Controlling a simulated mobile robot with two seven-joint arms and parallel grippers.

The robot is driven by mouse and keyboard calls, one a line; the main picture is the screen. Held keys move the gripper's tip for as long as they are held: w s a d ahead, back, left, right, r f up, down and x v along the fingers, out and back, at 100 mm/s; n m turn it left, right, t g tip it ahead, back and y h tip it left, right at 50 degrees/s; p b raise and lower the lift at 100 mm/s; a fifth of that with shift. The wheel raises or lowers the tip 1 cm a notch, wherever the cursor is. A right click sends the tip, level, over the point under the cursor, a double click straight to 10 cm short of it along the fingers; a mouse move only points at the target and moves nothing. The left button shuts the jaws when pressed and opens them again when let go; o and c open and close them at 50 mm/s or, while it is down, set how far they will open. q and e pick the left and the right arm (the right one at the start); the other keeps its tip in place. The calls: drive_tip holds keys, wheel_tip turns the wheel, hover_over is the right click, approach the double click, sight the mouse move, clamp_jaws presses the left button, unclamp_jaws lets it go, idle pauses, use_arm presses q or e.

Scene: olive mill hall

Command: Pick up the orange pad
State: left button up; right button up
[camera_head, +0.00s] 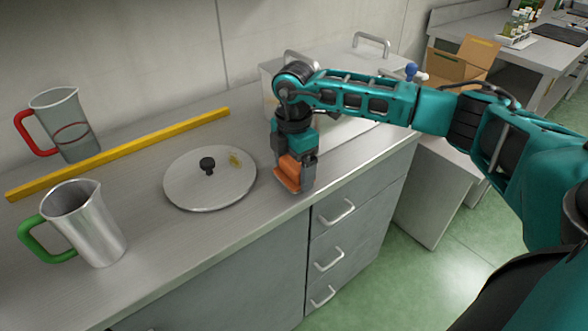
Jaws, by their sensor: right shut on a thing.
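The orange pad (287,173) is a small block near the front edge of the counter, to the right of the round lid. My right gripper (295,178) points down over it and is shut on it, with a dark finger along its right side. The gripper hides part of the pad. I cannot tell whether the pad touches the counter. My left gripper is not in view.
A round metal lid (210,186) with a black knob lies just left of the pad. A yellow bar (120,152), a green-handled metal jug (95,230) and a red-handled clear jug (72,130) are farther left. A metal box (270,92) stands behind my right arm.

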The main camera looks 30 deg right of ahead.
sight(294, 162)
wheel_tip(294, 162, up, 19)
drive_tip(key=shift+p, duration=0.4)
drive_tip(key=shift+r, duration=0.1)
drive_tip(key=o, duration=0.4)
drive_tip(key=shift+c, duration=1.4)
